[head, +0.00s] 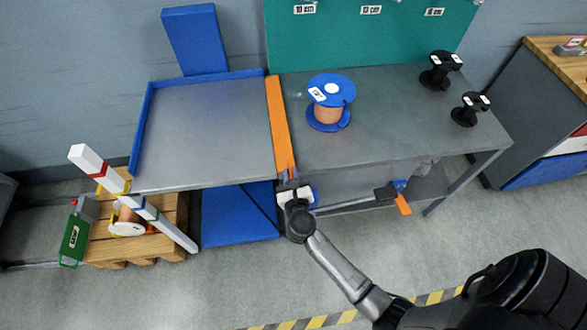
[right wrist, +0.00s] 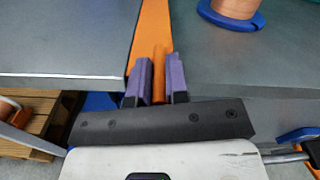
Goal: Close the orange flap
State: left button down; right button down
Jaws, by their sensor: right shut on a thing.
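The orange flap (head: 279,120) is a long narrow strip running front to back between the blue-edged left tabletop and the right tabletop. It also shows in the right wrist view (right wrist: 152,32). I cannot tell its exact tilt. My right gripper (head: 287,176) is at the flap's near end, at the tables' front edge. In the right wrist view its purple fingers (right wrist: 160,78) are shut on an orange tab (right wrist: 159,72) at that end, one finger on each side. My left gripper is not in view.
A blue spool (head: 330,103) wound with copper stands on the right tabletop (head: 400,120), close to the flap. Two black spools (head: 440,70) stand farther right. The left tabletop (head: 205,130) is bare. A striped post (head: 150,212) and a wooden pallet (head: 105,245) are at lower left.

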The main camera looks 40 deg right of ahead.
jog(key=shift+w+a+r+n+p, duration=0.4)
jog(key=shift+a+n+p, duration=0.3)
jog(key=shift+n+p, duration=1.2)
jog(key=shift+w+a+r+n+p, duration=0.35)
jog(key=shift+w+a+n+p, duration=0.3)
jog(key=shift+n+p, duration=1.25)
jog(key=shift+w+a+r+n+p, duration=0.35)
jog(key=shift+a+n+p, duration=0.65)
jog(key=shift+n, duration=1.6)
jog(key=shift+d+f, duration=0.1)
jog(key=shift+d, duration=0.05)
jog(key=c, duration=1.1)
grip_release()
